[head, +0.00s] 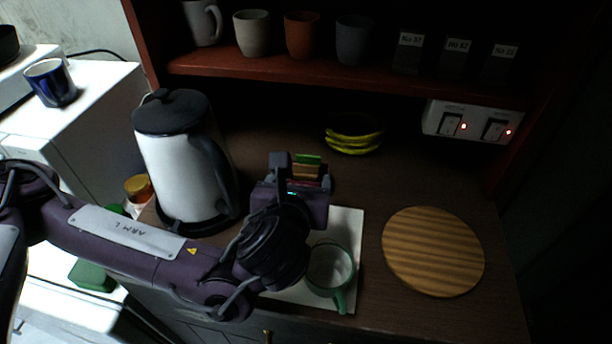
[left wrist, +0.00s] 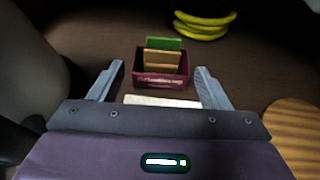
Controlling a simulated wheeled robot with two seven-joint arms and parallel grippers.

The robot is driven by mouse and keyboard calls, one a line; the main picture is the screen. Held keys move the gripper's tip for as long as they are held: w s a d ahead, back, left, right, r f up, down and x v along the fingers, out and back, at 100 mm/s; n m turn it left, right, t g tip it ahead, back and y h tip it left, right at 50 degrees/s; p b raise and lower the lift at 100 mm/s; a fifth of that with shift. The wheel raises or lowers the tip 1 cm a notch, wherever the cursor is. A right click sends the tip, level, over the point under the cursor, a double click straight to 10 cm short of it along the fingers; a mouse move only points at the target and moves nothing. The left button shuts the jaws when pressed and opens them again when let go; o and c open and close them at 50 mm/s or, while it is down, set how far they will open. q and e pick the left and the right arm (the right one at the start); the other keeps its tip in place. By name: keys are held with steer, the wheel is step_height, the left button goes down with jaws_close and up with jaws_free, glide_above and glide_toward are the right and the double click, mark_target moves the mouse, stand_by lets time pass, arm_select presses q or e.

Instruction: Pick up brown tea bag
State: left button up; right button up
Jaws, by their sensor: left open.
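A small dark red box (left wrist: 161,82) stands on the counter ahead of my left gripper (left wrist: 159,78) in the left wrist view. Upright tea bags stand in it: a green one (left wrist: 163,44) at the back and brown-orange ones (left wrist: 163,57) in front. In the head view the green tea bag (head: 308,158) and a brown tea bag (head: 306,170) show just beyond my left gripper. My left gripper is open and empty, its fingers apart on either side of the box in the picture. Part of the box is hidden by the gripper in the head view. My right gripper is not in view.
A kettle (head: 180,160) stands left of the box. A green mug (head: 330,268) stands on a white board (head: 349,225) near my left wrist. Bananas (head: 354,143) lie behind, and a round wooden board (head: 432,252) lies right. A shelf (head: 340,80) overhangs the back.

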mark_target(306, 167)
arm_select(q)
steer(key=shift+w+d+f+p, duration=0.1)
steer(key=shift+w+p, duration=0.5)
steer(key=shift+p+x, duration=0.45)
steer(key=shift+x, duration=0.4)
steer(key=shift+w+d+f, duration=0.2)
steer(key=shift+w, duration=0.3)
steer(key=shift+w+f, duration=0.15)
steer(key=shift+w, duration=0.3)
steer(key=c, duration=0.7)
